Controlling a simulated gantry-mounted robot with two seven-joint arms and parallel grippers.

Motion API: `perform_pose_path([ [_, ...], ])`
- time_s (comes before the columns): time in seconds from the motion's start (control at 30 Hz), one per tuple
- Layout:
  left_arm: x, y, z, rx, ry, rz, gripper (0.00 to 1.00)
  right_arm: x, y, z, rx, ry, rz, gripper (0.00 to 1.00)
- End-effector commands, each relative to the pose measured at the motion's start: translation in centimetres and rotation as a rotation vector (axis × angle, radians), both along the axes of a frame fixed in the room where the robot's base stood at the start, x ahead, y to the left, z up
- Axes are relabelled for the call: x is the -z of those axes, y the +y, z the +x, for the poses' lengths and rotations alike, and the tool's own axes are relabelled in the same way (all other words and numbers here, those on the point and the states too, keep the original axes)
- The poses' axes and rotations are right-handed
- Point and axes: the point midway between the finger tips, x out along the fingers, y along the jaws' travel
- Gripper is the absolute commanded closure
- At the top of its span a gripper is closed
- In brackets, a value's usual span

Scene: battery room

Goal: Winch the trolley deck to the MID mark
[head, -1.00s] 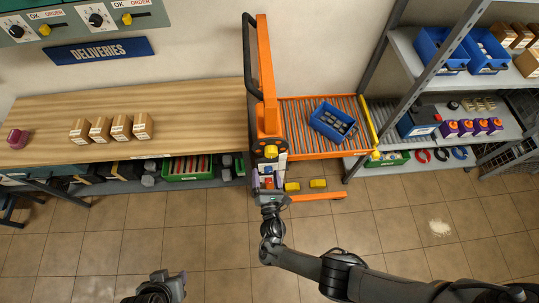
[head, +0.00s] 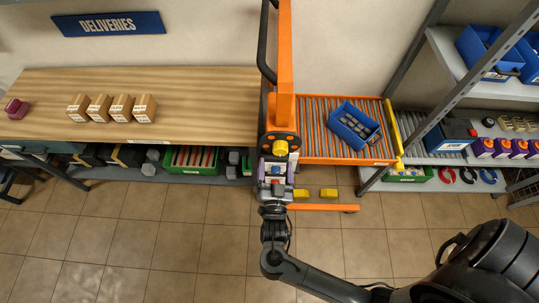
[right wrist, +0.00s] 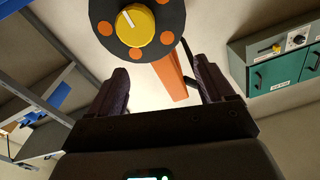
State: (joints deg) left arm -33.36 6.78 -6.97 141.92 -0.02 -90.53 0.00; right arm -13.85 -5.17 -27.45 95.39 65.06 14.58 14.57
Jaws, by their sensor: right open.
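The trolley has an orange mast (head: 285,60) and an orange-framed roller deck (head: 315,130) that carries a blue bin (head: 354,126). On the mast's front is a dark disc with orange spots and a yellow knob (head: 281,148). In the right wrist view the yellow knob (right wrist: 136,25) has a white line and lies just beyond the fingertips, apart from them. My right gripper (head: 272,168) is in front of the mast, just below the knob. Its fingers (right wrist: 163,75) are open, with nothing between them. I cannot make out a MID mark. My left gripper is out of view.
A wooden bench (head: 190,90) with several small boxes stands left of the trolley. A metal shelf (head: 470,80) with blue bins stands to the right. Two yellow blocks (head: 328,193) show low by the trolley's base. The tiled floor in front is clear.

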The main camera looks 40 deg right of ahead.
Motion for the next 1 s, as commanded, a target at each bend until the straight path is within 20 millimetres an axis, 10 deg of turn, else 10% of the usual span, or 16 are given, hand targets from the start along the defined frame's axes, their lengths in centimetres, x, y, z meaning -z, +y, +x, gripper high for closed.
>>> perform_pose_path([
  [0.23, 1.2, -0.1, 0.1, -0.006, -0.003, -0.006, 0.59, 4.0, -0.8, -1.9, 0.003, 0.066, -0.007, 0.19],
  [1.0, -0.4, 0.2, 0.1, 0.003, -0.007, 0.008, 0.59, 3.9, -6.8, 5.7, 0.002, 0.067, -0.008, 0.19],
])
